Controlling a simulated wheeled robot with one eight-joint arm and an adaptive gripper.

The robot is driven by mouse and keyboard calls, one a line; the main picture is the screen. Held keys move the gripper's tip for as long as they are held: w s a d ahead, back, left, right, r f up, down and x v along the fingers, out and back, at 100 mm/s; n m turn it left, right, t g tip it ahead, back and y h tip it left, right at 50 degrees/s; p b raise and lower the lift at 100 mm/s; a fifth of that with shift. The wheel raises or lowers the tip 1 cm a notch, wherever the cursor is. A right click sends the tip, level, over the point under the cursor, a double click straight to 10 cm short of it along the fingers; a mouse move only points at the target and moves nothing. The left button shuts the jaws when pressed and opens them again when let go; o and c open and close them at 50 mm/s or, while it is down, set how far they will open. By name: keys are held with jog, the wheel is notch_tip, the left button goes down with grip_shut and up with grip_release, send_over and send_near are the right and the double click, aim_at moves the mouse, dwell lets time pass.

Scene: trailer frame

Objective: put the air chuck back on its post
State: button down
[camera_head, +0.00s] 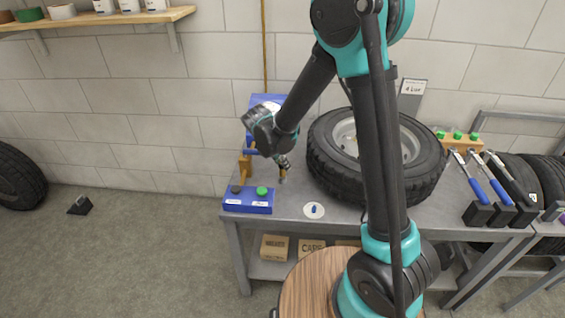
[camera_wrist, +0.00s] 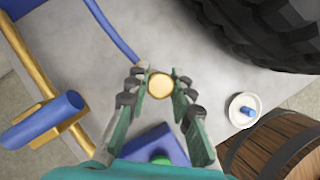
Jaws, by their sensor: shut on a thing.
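My gripper (camera_wrist: 158,92) is shut on a round brass piece, which looks like the air chuck (camera_wrist: 160,86), seen end-on between the fingertips. In the head view my gripper (camera_head: 284,168) points down over the left part of the bench, with a little brass showing at its tip. A blue hose (camera_wrist: 112,32) runs towards the held piece; their join is hidden. To the left in the wrist view, a blue cylinder (camera_wrist: 60,106) lies on a brass bracket (camera_wrist: 40,138); I cannot tell if this is the post. The bracket (camera_head: 245,166) also shows in the head view.
A blue box (camera_head: 248,199) with a green and a dark button stands at the bench's front left. A white dish (camera_head: 307,211) holds a small blue piece. A large tyre (camera_head: 420,165) lies right of my gripper. Bare bench top lies between dish and box.

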jog(key=shift+f, duration=0.2)
jog(key=c, duration=0.8)
grip_release()
jog(key=shift+o, duration=0.2)
jog(key=shift+r, duration=4)
jog(key=shift+s+a, duration=0.1)
